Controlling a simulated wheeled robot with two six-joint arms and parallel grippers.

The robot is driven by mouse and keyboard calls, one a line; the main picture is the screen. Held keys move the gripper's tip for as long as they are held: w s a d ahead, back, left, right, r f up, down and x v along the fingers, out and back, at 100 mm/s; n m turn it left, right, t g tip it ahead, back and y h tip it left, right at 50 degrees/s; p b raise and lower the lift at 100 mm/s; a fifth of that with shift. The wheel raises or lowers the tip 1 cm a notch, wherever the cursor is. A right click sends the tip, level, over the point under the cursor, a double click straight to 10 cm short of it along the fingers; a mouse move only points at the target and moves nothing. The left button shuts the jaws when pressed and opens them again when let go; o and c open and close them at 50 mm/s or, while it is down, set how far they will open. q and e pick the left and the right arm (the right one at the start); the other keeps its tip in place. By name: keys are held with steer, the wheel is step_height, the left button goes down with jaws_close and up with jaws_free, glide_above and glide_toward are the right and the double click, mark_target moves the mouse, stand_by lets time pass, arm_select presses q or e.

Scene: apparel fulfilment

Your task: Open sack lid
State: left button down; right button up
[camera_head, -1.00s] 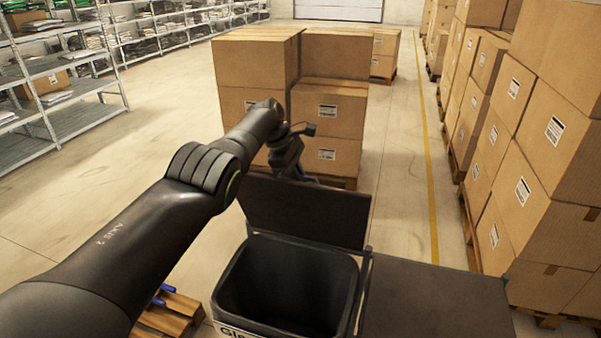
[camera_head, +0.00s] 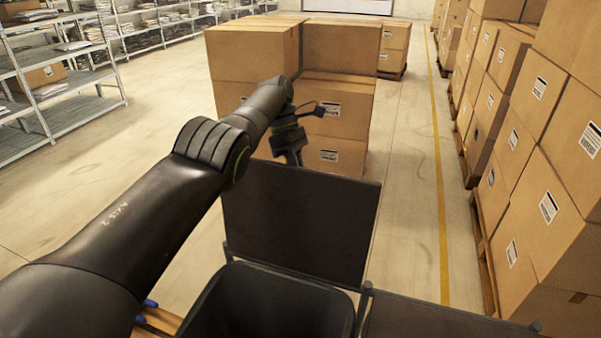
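The dark sack lid (camera_head: 300,222) stands raised behind the bin, leaning back from its hinge edge. The black open-topped sack bin (camera_head: 270,308) is below it, its mouth uncovered and its front cut off by the picture edge. A second dark flat panel (camera_head: 425,318), flat like a closed lid, lies to the right. My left arm reaches in from the left, and my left gripper (camera_head: 288,150) is at the lid's upper edge. Its fingertips are partly hidden by the lid, so I cannot tell whether they touch it or how far they are open. My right gripper is not in view.
Stacked cardboard boxes (camera_head: 335,105) stand on a pallet just behind the lid. Tall box stacks (camera_head: 545,150) line the right side. Metal shelves (camera_head: 60,85) stand at the far left. The floor (camera_head: 405,190) between the stacks is clear.

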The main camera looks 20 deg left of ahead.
arm_select(q)
steer(key=shift+s+f, duration=0.2)
steer(key=c, duration=1.5)
jaws_free()
steer(key=shift+w, duration=0.2)
steer(key=shift+r, duration=0.25)
